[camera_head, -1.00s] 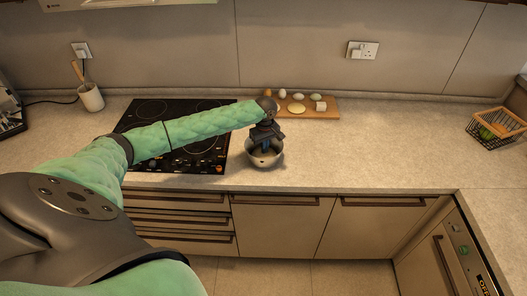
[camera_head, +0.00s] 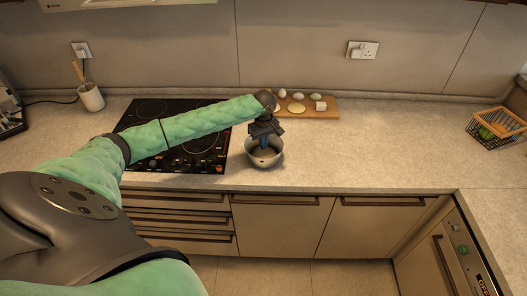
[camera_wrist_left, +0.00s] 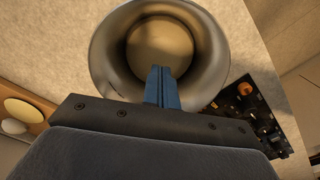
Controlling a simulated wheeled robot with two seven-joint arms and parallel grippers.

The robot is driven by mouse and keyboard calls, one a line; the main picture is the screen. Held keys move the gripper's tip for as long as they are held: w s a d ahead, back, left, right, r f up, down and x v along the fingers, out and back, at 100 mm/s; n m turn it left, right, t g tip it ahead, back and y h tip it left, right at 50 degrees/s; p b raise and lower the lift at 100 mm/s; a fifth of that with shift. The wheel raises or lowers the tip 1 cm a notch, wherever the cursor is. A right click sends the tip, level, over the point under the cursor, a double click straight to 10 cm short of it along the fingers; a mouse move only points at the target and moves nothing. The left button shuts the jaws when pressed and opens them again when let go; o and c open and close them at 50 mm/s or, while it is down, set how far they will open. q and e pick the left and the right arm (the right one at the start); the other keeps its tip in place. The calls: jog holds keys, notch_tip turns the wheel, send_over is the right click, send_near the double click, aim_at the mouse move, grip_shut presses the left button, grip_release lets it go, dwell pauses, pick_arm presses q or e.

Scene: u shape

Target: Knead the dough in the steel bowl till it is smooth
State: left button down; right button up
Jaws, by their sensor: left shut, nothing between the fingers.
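The steel bowl (camera_head: 265,157) stands on the worktop just right of the black hob. It also shows in the left wrist view (camera_wrist_left: 208,62), where a smooth-looking pale round surface, the dough (camera_wrist_left: 160,45), fills its bottom. My left gripper (camera_head: 264,147) points down over the bowl. Its blue fingers (camera_wrist_left: 162,72) are shut together with nothing between them. They overlap the bowl's near rim in the wrist view; I cannot tell whether they touch the dough. My right gripper is not in view.
A wooden board (camera_head: 328,113) with eggs and other pale foods lies behind the bowl. The black hob (camera_head: 200,160) is to the left, beside a utensil pot (camera_head: 92,98). A wire basket (camera_head: 495,128) stands far right. The worktop right of the bowl is clear.

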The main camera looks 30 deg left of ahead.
aim_at(266, 151)
pick_arm(q)
jog(key=shift+r, duration=0.1)
jog(key=shift+f, duration=1.5)
jog(key=shift+w, duration=0.2)
dwell(0.4)
jog(key=shift+w, duration=0.7)
jog(key=shift+s+r, duration=0.5)
jog(key=shift+r, duration=0.25)
jog(key=shift+s+r, duration=0.45)
jog(key=shift+r, duration=0.3)
jog(key=shift+f, duration=1.55)
jog(key=shift+w, duration=0.15)
